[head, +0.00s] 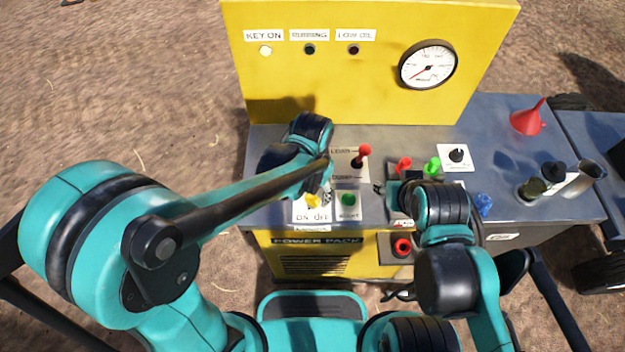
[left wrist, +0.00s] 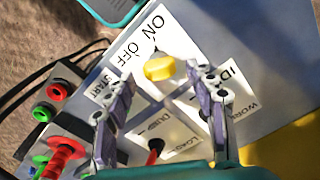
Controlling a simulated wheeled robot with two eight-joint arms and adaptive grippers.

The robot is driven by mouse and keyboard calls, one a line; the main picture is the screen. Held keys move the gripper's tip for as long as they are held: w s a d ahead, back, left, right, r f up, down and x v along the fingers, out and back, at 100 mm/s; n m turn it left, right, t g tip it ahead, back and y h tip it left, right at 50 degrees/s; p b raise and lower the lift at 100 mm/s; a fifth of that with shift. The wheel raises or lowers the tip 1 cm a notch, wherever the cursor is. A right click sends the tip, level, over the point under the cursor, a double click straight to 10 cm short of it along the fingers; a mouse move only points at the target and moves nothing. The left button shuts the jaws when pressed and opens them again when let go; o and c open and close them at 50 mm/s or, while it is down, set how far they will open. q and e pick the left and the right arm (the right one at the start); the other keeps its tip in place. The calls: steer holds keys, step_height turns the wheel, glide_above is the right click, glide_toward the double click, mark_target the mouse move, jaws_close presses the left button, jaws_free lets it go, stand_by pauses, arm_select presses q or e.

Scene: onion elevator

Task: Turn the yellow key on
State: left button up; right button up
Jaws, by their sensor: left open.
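The yellow key (head: 312,201) sits on the ON/OFF plate at the near left of the grey panel, partly hidden by my left arm in the head view. In the left wrist view the yellow key (left wrist: 160,68) lies just ahead of my left gripper (left wrist: 163,78). Its dark pointer is towards the ON label. The gripper is open, with one finger on each side of the key and no clear contact. The KEY ON lamp (head: 265,50) is pale and bright. My right gripper (head: 380,188) is over the middle of the panel, too hidden to read its jaws.
A green START button (head: 348,199) is beside the key. A red lever (head: 364,152) stands behind, with red (head: 403,165) and green (head: 432,165) knobs to its right. A yellow upright panel (head: 370,95) closes the back. A red funnel (head: 528,118) stands far right.

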mark_target(312, 197)
arm_select(q)
step_height(312, 197, up, 10)
stand_by(0.3)
stand_by(0.4)
steer(key=s+a+n+t, duration=0.2)
steer(key=a+n+t, duration=0.1)
steer(key=a, duration=0.6)
steer(key=s+a+r+n+t, duration=0.1)
steer(key=s+a+n+t, duration=0.2)
steer(key=a, duration=0.6)
steer(key=shift+r+t, duration=0.15)
steer(key=shift+t, duration=0.45)
stand_by(0.6)
